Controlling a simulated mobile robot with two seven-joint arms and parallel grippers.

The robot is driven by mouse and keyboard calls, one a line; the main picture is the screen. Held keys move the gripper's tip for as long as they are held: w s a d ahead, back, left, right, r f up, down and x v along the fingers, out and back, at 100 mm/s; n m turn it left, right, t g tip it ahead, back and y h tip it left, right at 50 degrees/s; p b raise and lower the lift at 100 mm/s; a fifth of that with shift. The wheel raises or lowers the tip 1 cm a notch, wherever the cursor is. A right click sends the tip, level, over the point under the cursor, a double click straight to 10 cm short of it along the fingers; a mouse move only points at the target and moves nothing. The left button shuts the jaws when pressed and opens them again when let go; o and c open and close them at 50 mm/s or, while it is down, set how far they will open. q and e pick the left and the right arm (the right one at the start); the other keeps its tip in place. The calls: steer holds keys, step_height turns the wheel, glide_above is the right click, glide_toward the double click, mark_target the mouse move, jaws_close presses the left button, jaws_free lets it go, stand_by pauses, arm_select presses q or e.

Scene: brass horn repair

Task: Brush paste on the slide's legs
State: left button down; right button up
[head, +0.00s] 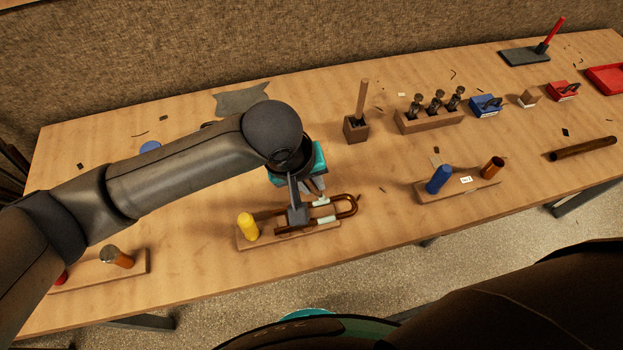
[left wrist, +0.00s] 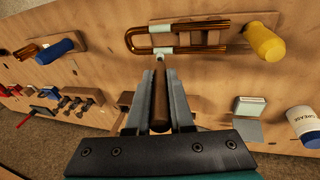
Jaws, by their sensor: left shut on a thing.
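The slide (head: 345,207) is a U-shaped brass tube lying on a wooden board (head: 330,222); it also shows in the left wrist view (left wrist: 205,24). A pale band shows on each of its two legs. My left gripper (head: 299,213) is over the board, beside the legs. In the left wrist view its fingers (left wrist: 159,80) are shut on a brush with a brown wooden handle (left wrist: 159,105). The brush's pale tip (left wrist: 160,57) is at the nearer leg; I cannot tell whether it touches. In the head view the gripper hides most of the brush. My right gripper is not in view.
A yellow peg (head: 248,227) stands on the slide's board. A white grease jar (left wrist: 305,122) shows in the wrist view. A wooden holder (head: 356,128), a rack of tools (head: 430,122) and a board with a blue peg (head: 438,180) stand to the right. Bare tabletop lies between.

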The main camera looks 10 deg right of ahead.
arm_select(q)
steer(key=shift+f, duration=0.4)
steer(key=shift+f+p, duration=0.2)
steer(key=shift+p, duration=0.3)
stand_by(2.5)
step_height(320, 180, up, 7)
steer(key=p, duration=0.9)
steer(key=shift+r+p, duration=0.2)
steer(key=shift+p, duration=0.1)
steer(key=shift+f, duration=0.1)
steer(key=shift+w, duration=0.1)
